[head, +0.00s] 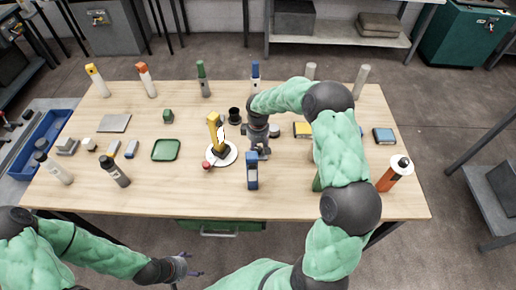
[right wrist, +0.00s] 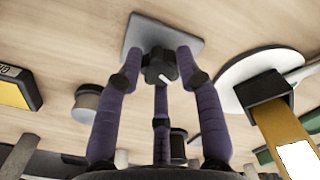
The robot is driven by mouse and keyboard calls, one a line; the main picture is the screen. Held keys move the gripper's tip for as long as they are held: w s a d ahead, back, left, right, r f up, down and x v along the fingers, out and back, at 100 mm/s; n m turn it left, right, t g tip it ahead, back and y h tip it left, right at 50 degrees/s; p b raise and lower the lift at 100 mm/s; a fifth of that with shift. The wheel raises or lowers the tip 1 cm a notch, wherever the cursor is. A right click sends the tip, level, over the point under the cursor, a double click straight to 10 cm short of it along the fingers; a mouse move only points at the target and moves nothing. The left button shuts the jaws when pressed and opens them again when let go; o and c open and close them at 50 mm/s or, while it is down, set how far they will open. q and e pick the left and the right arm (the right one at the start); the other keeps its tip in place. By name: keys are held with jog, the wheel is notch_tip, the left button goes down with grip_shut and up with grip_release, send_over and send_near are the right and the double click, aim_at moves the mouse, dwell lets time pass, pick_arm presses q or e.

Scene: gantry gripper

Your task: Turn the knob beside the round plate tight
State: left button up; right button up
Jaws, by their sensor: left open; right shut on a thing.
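The knob (right wrist: 159,66) is black with a white pointer mark and sits on a grey square base plate (right wrist: 188,52) in the right wrist view. My right gripper (right wrist: 160,75) has its purple fingers closed around the knob. In the head view this gripper (head: 259,153) reaches down to the table just right of the round plate and hides the knob. The white round plate (head: 232,157) carries a yellow upright part (head: 214,133) on a dark foot. The plate also shows at the right wrist view's right (right wrist: 232,74). My left gripper (head: 188,266) is open and empty, off the table's front edge.
A blue block-like thing (head: 252,172) stands close in front of my right gripper. A red knob-like piece (head: 206,165) is at the plate's left edge. A green tray (head: 166,150) lies further left. Several bottles line the back edge.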

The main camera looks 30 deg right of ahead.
aim_at(258, 148)
jog(key=m+b, duration=0.1)
jog(key=m, duration=0.5)
jog(key=m+b, duration=0.1)
jog(key=m, duration=0.2)
jog(key=shift+m, duration=0.4)
jog(key=shift+m+b, duration=0.35)
jog(key=shift+m, duration=1.15)
jog(key=o, duration=1.1)
jog(key=shift+o, duration=0.2)
notch_tip(258, 148, up, 12)
